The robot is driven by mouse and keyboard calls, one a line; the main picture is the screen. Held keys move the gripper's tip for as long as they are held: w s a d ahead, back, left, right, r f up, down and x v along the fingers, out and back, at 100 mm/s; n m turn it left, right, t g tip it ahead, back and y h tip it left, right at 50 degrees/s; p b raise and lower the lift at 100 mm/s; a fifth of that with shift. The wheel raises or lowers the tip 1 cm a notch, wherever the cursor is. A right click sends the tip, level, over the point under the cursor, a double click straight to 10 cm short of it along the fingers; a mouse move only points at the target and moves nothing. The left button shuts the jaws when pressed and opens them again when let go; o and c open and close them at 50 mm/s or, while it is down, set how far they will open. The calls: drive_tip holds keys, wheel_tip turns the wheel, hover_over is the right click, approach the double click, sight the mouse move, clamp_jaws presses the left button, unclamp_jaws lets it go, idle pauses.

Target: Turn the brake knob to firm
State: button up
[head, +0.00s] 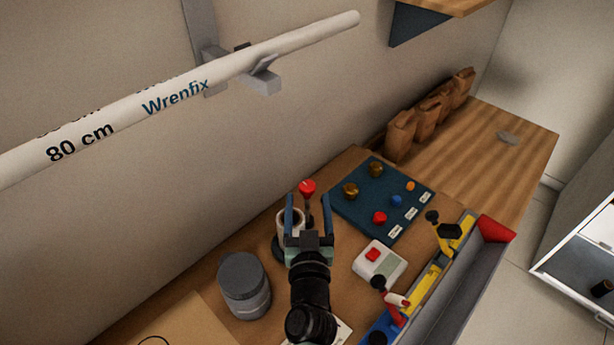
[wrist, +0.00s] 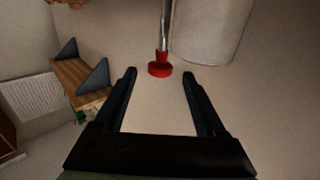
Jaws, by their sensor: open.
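A red knob (head: 307,187) sits on the end of a slim metal shaft near the wall edge of the bench. It also shows in the wrist view (wrist: 159,69), lined up between my fingertips. I cannot read any mark on it, and cannot tell for sure that it is the brake knob. My gripper (head: 306,205) is open and empty, with one finger to each side of the red knob in the picture. In the wrist view my gripper (wrist: 160,72) shows a gap on both sides of the knob. The depth between knob and fingertips is unclear.
A white roll (head: 290,222) stands close by the left finger. A grey jar (head: 244,284) is to the left. A blue board (head: 355,205) with several coloured knobs lies right, near a red-button box (head: 379,262) and a grey trough (head: 470,280). A long white tube (head: 180,95) hangs above.

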sight(307, 182)
drive_tip(key=w+b, duration=0.1)
drive_tip(key=w, duration=0.7)
drive_tip(key=shift+b, duration=0.4)
drive_tip(key=shift+s, duration=0.1)
drive_tip(key=shift+c, duration=0.3)
clamp_jaws()
drive_tip(key=shift+f, duration=0.1)
